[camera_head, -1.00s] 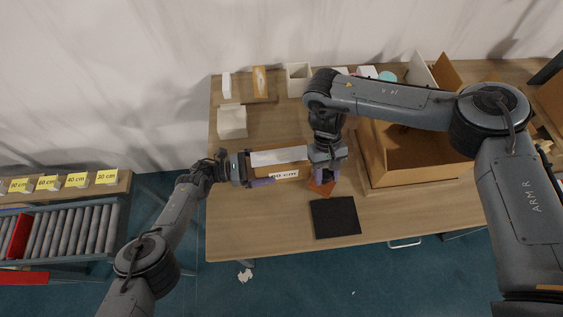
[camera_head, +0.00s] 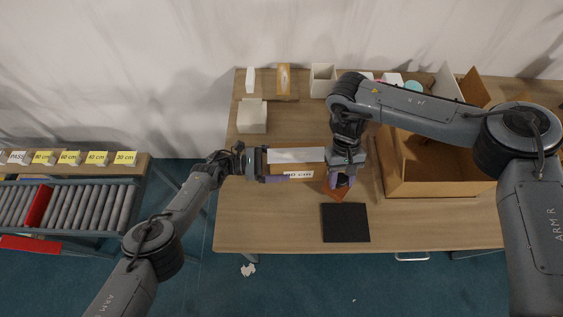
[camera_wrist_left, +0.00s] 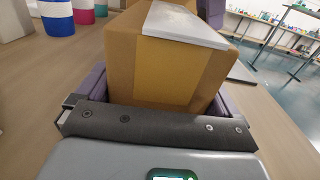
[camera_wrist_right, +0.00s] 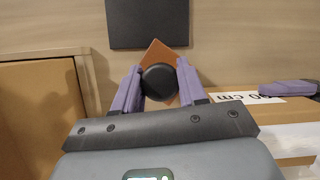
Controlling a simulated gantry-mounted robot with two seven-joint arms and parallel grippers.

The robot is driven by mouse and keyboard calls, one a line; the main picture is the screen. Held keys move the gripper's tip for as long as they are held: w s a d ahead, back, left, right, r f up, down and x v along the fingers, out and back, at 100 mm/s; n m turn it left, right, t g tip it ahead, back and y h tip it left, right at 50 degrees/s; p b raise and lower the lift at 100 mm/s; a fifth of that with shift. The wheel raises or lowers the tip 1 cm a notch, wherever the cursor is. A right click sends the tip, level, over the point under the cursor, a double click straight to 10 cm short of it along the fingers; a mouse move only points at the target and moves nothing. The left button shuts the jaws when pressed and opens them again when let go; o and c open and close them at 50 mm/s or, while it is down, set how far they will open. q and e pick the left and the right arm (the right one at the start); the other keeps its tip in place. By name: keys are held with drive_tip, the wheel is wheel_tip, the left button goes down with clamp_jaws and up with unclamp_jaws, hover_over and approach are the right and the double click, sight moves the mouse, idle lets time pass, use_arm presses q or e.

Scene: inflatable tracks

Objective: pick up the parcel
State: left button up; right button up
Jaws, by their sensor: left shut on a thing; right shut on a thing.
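The parcel (camera_head: 310,168) is a brown cardboard box with a white strip along its top and a label ending in "0 cm" on its front side. My left gripper (camera_head: 272,166) is shut on its left end, and the left wrist view shows the parcel (camera_wrist_left: 165,65) between the purple fingers. I cannot tell whether it touches the table. My right gripper (camera_head: 342,181) is just right of the parcel, shut on a black round knob (camera_wrist_right: 159,81) above an orange-brown square plate (camera_wrist_right: 157,54). The parcel's white top (camera_wrist_right: 290,140) shows at lower right in the right wrist view.
A black mat (camera_head: 345,223) lies at the table's front. A large open carton (camera_head: 440,185) stands right. White boxes (camera_head: 252,117) stand at the back left. Left of the table is a roller conveyor (camera_head: 80,208) with a red bar and yellow cm labels (camera_head: 97,158).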

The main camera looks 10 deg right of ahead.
use_arm(q)
drive_tip(key=shift+r, duration=0.2)
drive_tip(key=shift+r, duration=1.55)
drive_tip(key=a, duration=0.6)
drive_tip(key=w+a, duration=0.1)
drive_tip(key=a, duration=1.1)
drive_tip(key=shift+w, duration=0.35)
drive_tip(key=shift+d, duration=0.2)
approach(279, 158)
drive_tip(key=shift+w+d+f, duration=0.1)
drive_tip(key=shift+d+f, duration=0.85)
drive_tip(key=shift+d, duration=0.75)
drive_tip(key=shift+w+d+f, duration=0.1)
drive_tip(key=shift+d+f, duration=0.85)
drive_tip(key=shift+d, duration=0.75)
drive_tip(key=shift+d+f, duration=0.95)
drive_tip(key=shift+d, duration=0.8)
